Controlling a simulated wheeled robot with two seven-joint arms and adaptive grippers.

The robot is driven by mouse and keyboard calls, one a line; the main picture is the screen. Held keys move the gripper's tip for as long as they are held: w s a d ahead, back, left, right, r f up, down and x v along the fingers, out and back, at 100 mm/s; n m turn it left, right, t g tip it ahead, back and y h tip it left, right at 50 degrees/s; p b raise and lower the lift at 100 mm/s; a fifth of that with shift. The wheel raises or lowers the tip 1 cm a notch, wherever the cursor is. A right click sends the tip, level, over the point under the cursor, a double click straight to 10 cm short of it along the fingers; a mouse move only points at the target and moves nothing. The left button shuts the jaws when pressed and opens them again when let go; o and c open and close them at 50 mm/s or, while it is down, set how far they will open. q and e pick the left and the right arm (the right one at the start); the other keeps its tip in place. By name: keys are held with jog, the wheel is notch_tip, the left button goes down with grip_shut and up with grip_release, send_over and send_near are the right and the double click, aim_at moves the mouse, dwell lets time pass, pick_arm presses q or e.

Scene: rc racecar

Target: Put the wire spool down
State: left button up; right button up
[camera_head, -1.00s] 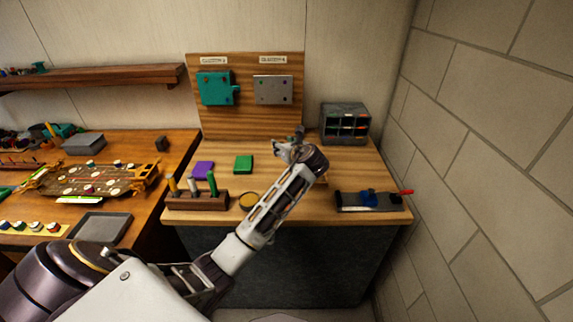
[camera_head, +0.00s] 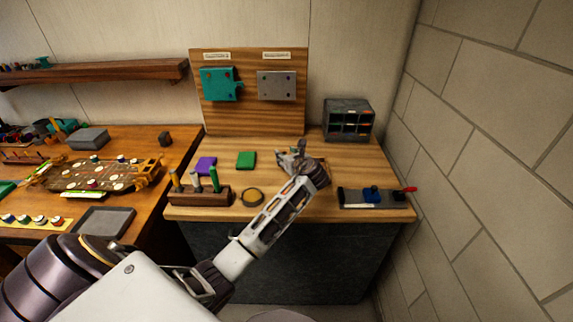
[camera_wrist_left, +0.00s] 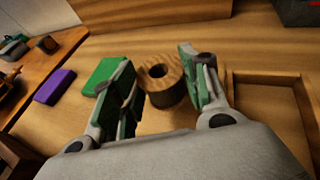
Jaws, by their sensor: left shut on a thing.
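The wire spool (camera_wrist_left: 163,82) is a short brown wooden cylinder with a dark hole in its top. It shows upright between the two green-padded fingers of my left gripper (camera_wrist_left: 160,88) in the left wrist view. In the head view my left gripper (camera_head: 293,158) is low over the right-middle of the wooden bench (camera_head: 340,165), and the wrist mostly hides the spool. My left gripper is shut on the spool. I cannot tell whether the spool's underside touches the bench. My right gripper is not in view.
A green block (camera_head: 246,160) and a purple block (camera_head: 205,166) lie left of the gripper. A shallow wooden tray (camera_wrist_left: 272,78) is just right of it. A grey drawer cabinet (camera_head: 348,120) stands behind right. A grey fixture with a red handle (camera_head: 375,198) is at front right.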

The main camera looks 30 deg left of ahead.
pick_arm(q)
jog(key=shift+f, duration=1.85)
jog(key=o, duration=1.1)
jog(key=shift+f, duration=0.1)
jog(key=shift+c, duration=0.2)
jog(key=v, duration=1.2)
